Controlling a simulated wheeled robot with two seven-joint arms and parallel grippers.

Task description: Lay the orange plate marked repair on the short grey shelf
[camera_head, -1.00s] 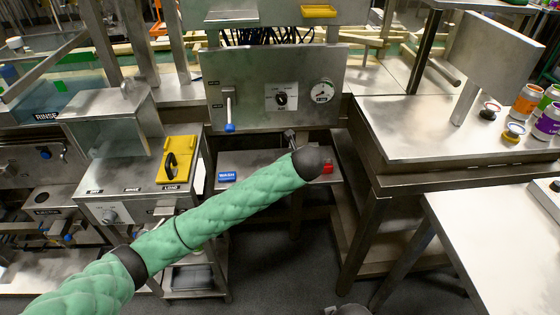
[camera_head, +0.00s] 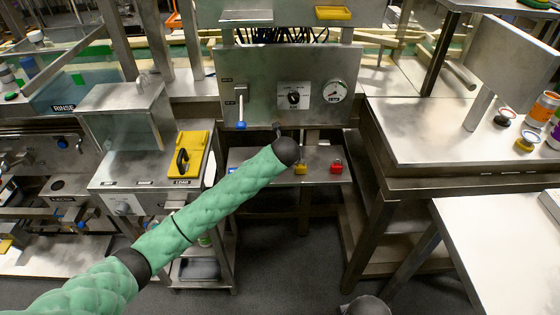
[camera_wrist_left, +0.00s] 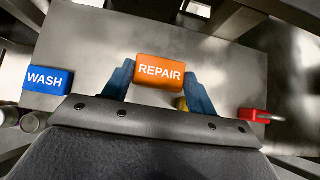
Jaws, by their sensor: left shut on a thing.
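The orange plate marked REPAIR (camera_wrist_left: 160,72) sits between the two blue fingers of my left gripper (camera_wrist_left: 162,82) in the left wrist view. The gripper is shut on it, and its lettering reads upright. The short grey shelf (camera_wrist_left: 98,42) lies beneath the plate in that view. I cannot tell whether the plate touches it. In the head view the shelf (camera_head: 325,157) juts out under the gauge panel. My green left arm (camera_head: 205,212) reaches over it and hides the orange plate and most of the gripper. My right gripper is not in view.
A blue WASH plate (camera_wrist_left: 46,80) lies on the shelf left of the orange plate. A red padlock (camera_head: 336,166) and a yellow padlock (camera_head: 301,168) are at the shelf's right part. The gauge panel (camera_head: 265,105) stands behind. A steel table (camera_head: 430,140) is at right.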

